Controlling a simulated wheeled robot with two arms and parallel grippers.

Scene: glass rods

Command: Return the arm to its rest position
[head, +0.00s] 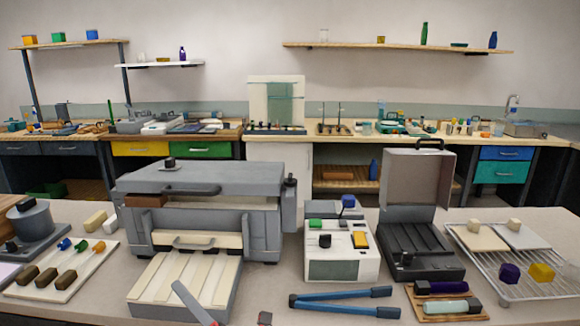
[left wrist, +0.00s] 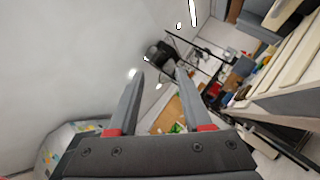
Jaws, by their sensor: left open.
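My left gripper (head: 222,301) shows at the bottom edge of the head view, in front of the slatted tray of the large grey machine. One grey finger with a red base points up and left. A small dark tip to its right seems to be the other finger. In the left wrist view the two fingers of the left gripper (left wrist: 160,72) stand apart with nothing between them. They point toward a pale wall or ceiling and a tilted view of the room. The rest of the left arm is out of the head view. My right gripper is not seen.
On the near table (head: 270,284) stand the grey machine (head: 205,190), a white device (head: 341,240), an open black case (head: 420,240) and a wire rack (head: 510,285). A cream tray (head: 85,285) with small pieces lies left.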

